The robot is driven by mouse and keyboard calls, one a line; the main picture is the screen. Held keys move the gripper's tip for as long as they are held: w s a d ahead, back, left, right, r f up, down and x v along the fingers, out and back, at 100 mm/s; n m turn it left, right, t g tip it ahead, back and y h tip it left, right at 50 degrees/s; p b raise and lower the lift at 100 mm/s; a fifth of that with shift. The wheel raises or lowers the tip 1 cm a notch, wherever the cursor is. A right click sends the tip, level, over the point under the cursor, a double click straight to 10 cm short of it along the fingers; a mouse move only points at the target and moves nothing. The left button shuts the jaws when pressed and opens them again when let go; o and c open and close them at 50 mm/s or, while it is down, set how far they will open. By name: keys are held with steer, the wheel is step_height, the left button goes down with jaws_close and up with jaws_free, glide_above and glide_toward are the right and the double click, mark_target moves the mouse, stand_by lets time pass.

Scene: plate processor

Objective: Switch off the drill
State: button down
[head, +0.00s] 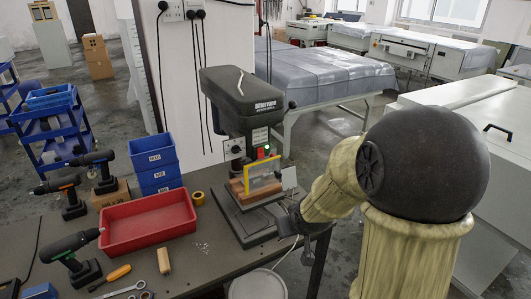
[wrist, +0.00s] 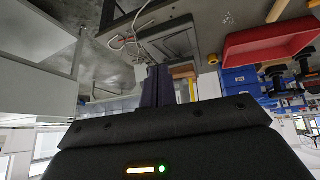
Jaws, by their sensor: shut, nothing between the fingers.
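The drill is a dark bench drill press (head: 242,100) standing on the workbench. A lit green button (head: 267,147) and a red button (head: 260,154) sit on the right side of its front, above a yellow-framed guard (head: 263,177). My gripper (head: 284,222) is low and to the right of the drill base, apart from the buttons and partly hidden by my arm. In the wrist view, its dark fingers (wrist: 156,86) are together and empty, pointing towards the drill base (wrist: 172,45). The buttons cannot be made out in the wrist view.
A red tray (head: 150,222), blue bins (head: 157,162) and several cordless drills (head: 95,168) are left of the drill press. A covered table (head: 325,72) stands behind.

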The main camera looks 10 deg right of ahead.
steer(key=w+d+r+n+t+y+p, duration=0.1)
steer(key=w+r+t+y, duration=0.1)
steer(key=w+r, duration=0.3)
steer(key=w+r+n+t+y+p, duration=0.1)
steer(key=w+r+t, duration=0.3)
steer(key=w, duration=0.5)
steer(key=shift+w+d+r+t+y+p, duration=0.3)
steer(key=shift+d+r+y+p, duration=0.05)
steer(key=shift+y+p, duration=0.4)
steer(key=p, duration=0.5)
glide_toward(261, 156)
steer(key=x, duration=0.5)
steer(key=shift+w+r, duration=0.1)
steer(key=shift+w, duration=0.2)
steer(key=shift+p+x, duration=0.3)
steer(key=shift+x, duration=0.45)
steer(key=shift+s, duration=0.1)
